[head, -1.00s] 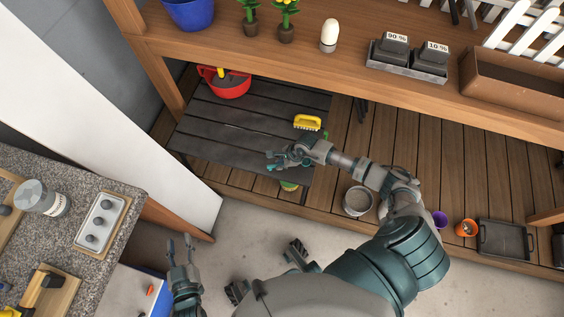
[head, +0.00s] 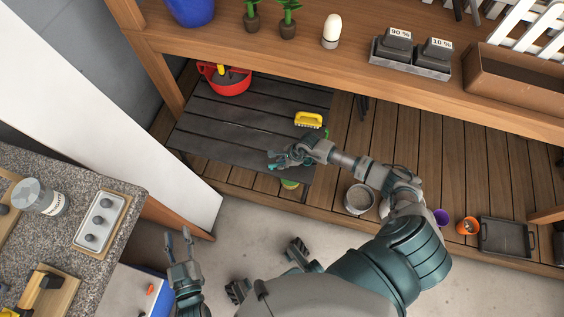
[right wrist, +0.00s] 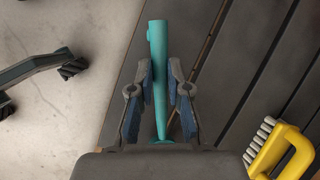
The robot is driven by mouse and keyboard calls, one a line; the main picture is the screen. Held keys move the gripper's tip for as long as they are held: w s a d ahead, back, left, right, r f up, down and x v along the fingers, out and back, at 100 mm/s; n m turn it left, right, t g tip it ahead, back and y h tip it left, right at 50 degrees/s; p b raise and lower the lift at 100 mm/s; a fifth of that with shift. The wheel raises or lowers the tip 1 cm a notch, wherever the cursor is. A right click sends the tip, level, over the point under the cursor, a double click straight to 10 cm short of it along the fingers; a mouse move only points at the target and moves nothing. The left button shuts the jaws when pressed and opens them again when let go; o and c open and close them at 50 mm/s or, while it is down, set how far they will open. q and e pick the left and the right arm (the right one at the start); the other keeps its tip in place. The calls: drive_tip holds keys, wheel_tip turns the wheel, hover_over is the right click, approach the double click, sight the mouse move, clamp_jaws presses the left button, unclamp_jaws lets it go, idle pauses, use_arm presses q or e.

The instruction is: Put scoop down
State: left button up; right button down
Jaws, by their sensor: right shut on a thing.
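The teal scoop (right wrist: 157,42) sits between the two fingers of my right gripper (right wrist: 160,78) in the right wrist view, its long body running away from the palm. In the head view my right gripper (head: 281,158) is shut on it over the front right part of a low dark slatted table (head: 240,125). Only small teal bits show there, and I cannot tell whether the scoop touches the table. My left gripper (head: 178,246) is open and empty over the floor beside the granite counter.
A yellow brush (head: 308,119) lies on the table near my right gripper; a red pot (head: 229,87) stands at its back left. The middle slats are bare. A wooden shelf (head: 350,68) overhangs the back. A round metal container (head: 358,198) stands on the deck to the right.

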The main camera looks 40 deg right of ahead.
use_arm(q)
drive_tip(key=shift+s+d, duration=0.1)
drive_tip(key=shift+d, duration=0.05)
use_arm(e)
drive_tip(key=shift+d+f, duration=0.15)
drive_tip(key=shift+d, duration=0.05)
drive_tip(key=shift+d+f, duration=0.15)
drive_tip(key=c, duration=1)
unclamp_jaws()
drive_tip(key=shift+c, duration=0.2)
use_arm(q)
drive_tip(key=shift+f, duration=0.1)
use_arm(e)
drive_tip(key=shift+a, duration=0.25)
drive_tip(key=shift+d, duration=0.1)
drive_tip(key=c, duration=0.4)
use_arm(q)
drive_tip(key=shift+d, duration=0.15)
